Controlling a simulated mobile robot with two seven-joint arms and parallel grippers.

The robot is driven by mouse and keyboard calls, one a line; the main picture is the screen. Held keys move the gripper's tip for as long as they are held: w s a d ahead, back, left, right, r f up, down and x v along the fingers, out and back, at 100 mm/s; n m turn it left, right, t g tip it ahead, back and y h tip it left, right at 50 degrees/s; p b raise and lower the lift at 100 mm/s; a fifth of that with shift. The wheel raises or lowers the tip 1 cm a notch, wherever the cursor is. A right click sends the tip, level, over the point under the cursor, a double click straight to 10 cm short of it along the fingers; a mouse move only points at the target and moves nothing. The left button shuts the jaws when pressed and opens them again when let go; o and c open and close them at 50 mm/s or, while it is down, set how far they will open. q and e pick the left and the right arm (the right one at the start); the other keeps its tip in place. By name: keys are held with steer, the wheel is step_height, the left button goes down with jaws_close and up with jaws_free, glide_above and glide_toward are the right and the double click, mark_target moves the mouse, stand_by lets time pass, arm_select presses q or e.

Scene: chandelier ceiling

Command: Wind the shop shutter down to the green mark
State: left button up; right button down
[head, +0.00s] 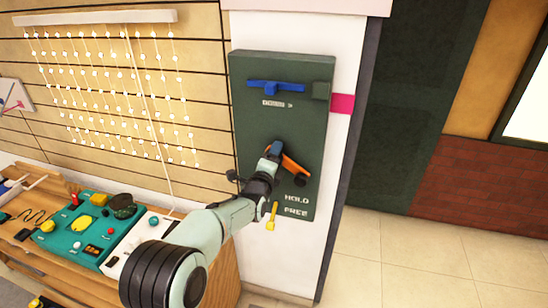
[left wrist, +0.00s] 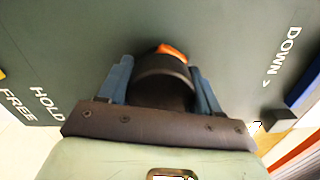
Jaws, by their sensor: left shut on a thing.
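A dark green panel (head: 275,120) is on the white pillar. It carries an orange crank arm (head: 294,165) with a dark round part (head: 300,181) near its lower right end. My left gripper (head: 275,149) is at the crank's upper left end. In the left wrist view its blue fingers are shut on a black knob (left wrist: 165,80), with a bit of orange crank (left wrist: 172,51) behind. A blue bar (head: 275,86) sits above "DOWN >" lettering. A yellow lever (head: 271,216) is low on the panel by "HOLD" and "FREE". I cannot make out a green mark. My right gripper is not in view.
A wooden bench (head: 205,265) with a teal board (head: 92,232) of gadgets stands at left. Strings of lights hang on the slatted wall (head: 60,60). A magenta patch (head: 342,104) is beside the panel. The tiled floor (head: 420,260) at right is clear.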

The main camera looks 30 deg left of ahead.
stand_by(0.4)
arm_select(q)
steer(key=o, duration=1.4)
steer(key=shift+s, duration=0.15)
steer(key=shift+s+d, duration=0.1)
steer(key=shift+s, duration=0.25)
steer(key=v, duration=1.2)
steer(key=shift+s+r, duration=0.1)
steer(key=shift+s, duration=0.1)
steer(key=shift+d, duration=0.1)
